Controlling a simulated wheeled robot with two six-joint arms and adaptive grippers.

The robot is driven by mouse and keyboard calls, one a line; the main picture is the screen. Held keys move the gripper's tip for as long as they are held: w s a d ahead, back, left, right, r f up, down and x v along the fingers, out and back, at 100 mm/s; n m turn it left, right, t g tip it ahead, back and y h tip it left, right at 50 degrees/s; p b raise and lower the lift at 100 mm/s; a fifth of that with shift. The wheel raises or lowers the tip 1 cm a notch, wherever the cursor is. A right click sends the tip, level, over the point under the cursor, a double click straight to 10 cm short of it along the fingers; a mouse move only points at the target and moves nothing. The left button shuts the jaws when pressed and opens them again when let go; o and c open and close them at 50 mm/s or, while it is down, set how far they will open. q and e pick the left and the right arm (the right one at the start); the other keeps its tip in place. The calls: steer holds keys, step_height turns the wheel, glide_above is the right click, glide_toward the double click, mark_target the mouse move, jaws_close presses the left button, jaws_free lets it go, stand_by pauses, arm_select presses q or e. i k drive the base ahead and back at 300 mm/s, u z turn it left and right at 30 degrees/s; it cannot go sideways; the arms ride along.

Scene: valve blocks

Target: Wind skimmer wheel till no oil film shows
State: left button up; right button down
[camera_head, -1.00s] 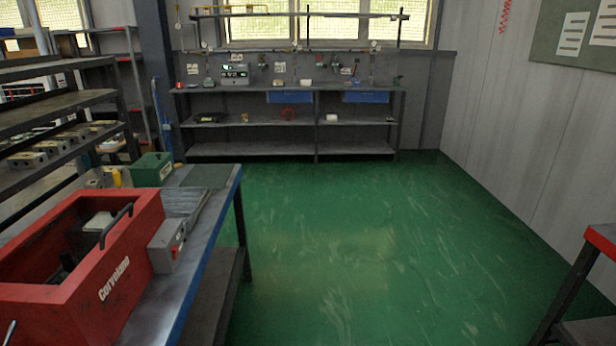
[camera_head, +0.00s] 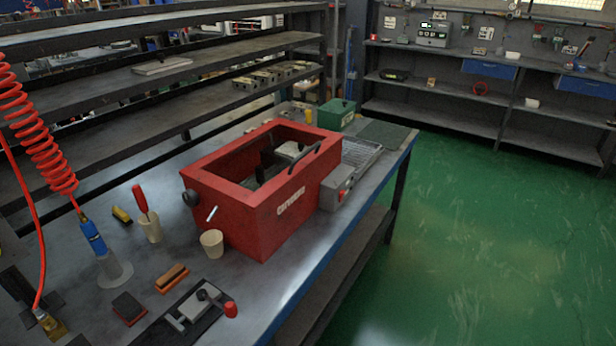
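A red open-topped tank (camera_head: 268,215) with a pale label stands on the workbench. A small black round knob or wheel (camera_head: 190,197) sits on its left side; I cannot tell whether it is the skimmer wheel. A short pale rod (camera_head: 212,213) sticks out near the tank's front left corner. Dark parts and a pale block (camera_head: 291,149) show inside the tank. Its floor and any liquid or oil film cannot be made out. A grey box with a red button (camera_head: 338,186) is on the tank's right side. Neither of my grippers is in view.
The workbench (camera_head: 100,175) holds a beige cup (camera_head: 212,243), a red-handled tool in a holder (camera_head: 147,218), an orange-brown block (camera_head: 172,278) and a black tray fixture (camera_head: 190,312). A red coiled hose (camera_head: 40,140) hangs at left. Green floor (camera_head: 480,250) is clear at right.

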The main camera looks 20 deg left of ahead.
mark_target(190, 198)
steer(key=u, duration=1.35)
